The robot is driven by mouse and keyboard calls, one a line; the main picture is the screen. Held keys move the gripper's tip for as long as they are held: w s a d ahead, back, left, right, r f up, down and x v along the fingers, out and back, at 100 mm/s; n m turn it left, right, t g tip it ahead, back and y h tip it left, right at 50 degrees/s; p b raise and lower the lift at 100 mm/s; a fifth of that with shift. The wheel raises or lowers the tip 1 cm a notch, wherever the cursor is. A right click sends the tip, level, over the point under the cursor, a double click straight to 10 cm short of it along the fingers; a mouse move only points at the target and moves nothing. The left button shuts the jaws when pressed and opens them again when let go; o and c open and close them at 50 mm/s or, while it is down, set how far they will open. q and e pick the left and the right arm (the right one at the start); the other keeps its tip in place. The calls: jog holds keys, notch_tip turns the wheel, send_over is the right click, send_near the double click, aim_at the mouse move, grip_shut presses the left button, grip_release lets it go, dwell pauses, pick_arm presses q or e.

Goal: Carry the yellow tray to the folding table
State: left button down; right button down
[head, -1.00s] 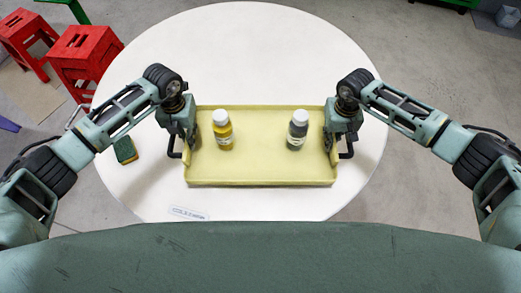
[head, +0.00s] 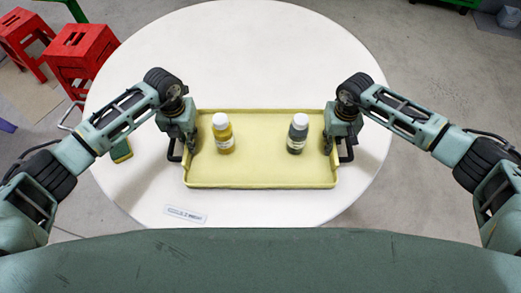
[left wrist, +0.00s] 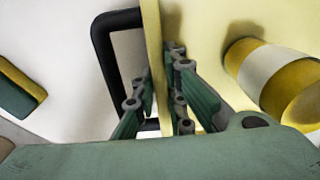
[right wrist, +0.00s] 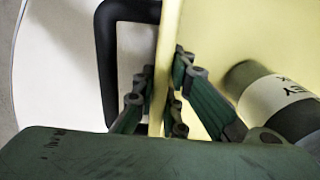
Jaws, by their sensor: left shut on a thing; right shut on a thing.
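The yellow tray (head: 262,180) is level at the round white table (head: 260,50); I cannot tell whether it rests on the top or hangs just above. My left gripper (head: 192,140) is shut on its left wall, beside a black handle (left wrist: 103,60). My right gripper (head: 331,140) is shut on its right wall, by the other black handle (right wrist: 107,55). A yellow bottle (head: 223,138) and a dark grey bottle (head: 297,138), both white-capped, stand upright in the tray. No second table is clearly in view.
A green-and-yellow sponge (head: 122,152) lies on the table left of the tray, partly behind my left arm; it also shows in the left wrist view (left wrist: 18,88). A label strip (head: 186,214) is near the front edge. Red stools (head: 82,55) stand on the floor at left.

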pick_arm(q)
jog(key=c, duration=2.2)
grip_release()
jog(key=shift+a+f, duration=0.1)
jog(key=shift+f, duration=0.05)
pick_arm(e)
jog(key=c, duration=2.2)
grip_release()
jog(key=shift+d+f, duration=0.1)
jog(key=shift+f, duration=0.05)
pick_arm(q)
jog(key=o, duration=0.4)
pick_arm(e)
jog(key=o, duration=0.4)
pick_arm(q)
jog(key=shift+r, duration=0.35)
pick_arm(e)
jog(key=shift+r, duration=0.25)
notch_tip(320, 180, up, 12)
jog(key=shift+f, duration=0.15)
pick_arm(q)
notch_tip(320, 180, up, 11)
jog(key=shift+r, duration=0.2)
jog(key=shift+s+f, duration=0.1)
pick_arm(e)
jog(key=shift+s+f, duration=0.1)
